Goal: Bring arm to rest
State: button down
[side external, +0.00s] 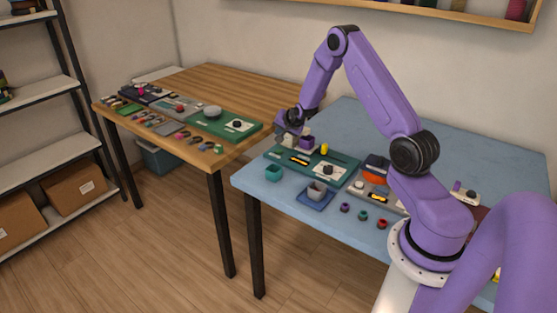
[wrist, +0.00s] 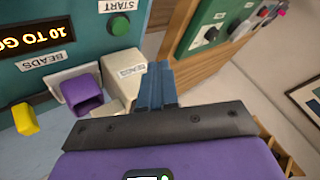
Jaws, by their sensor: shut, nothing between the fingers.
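My gripper (side external: 284,136) is at the left end of the blue table, beside the green board (side external: 338,175). In the wrist view its blue fingers (wrist: 158,86) are together with nothing between them. A purple open holder (wrist: 84,92) is beside that box. A yellow piece (wrist: 24,119) lies farther left. The board carries a lit display (wrist: 38,39) reading "10 TO GO" and a green button (wrist: 120,26) labelled START.
A teal cup (side external: 273,173) and a grey cup on a blue mat (side external: 318,205) stand near the front edge. Small coloured beads (side external: 363,214) lie right of them. A wooden table (side external: 240,84) with more boards stands left across a gap. The blue table's back is clear.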

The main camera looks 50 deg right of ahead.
jog(key=s+a+r+n+g+y, duration=0.1)
jog(key=s+a+r+n+y, duration=0.15)
jog(key=a, duration=0.55)
jog(key=s+a+r+n+y, duration=0.1)
jog(key=a+r+n, duration=0.25)
jog(key=a, duration=0.55)
jog(key=s+a+r+n+g+y, duration=0.1)
jog(key=s+a+r+n, duration=0.15)
jog(key=a, duration=0.55)
jog(key=s+a+r+n+g+y, duration=0.1)
jog(key=s+a+r+n+g, duration=0.25)
jog(key=s+a+n, duration=0.7)
jog(key=s+r+n+g, duration=0.1)
jog(key=s+n, duration=0.2)
jog(key=s, duration=0.9)
jog(key=s+d+r+n+g+h, duration=0.1)
jog(key=s+n, duration=0.3)
jog(key=s, duration=0.8)
jog(key=shift+s+d+r+g, duration=0.15)
jog(key=shift+s+r+g, duration=0.2)
jog(key=shift+r, duration=0.3)
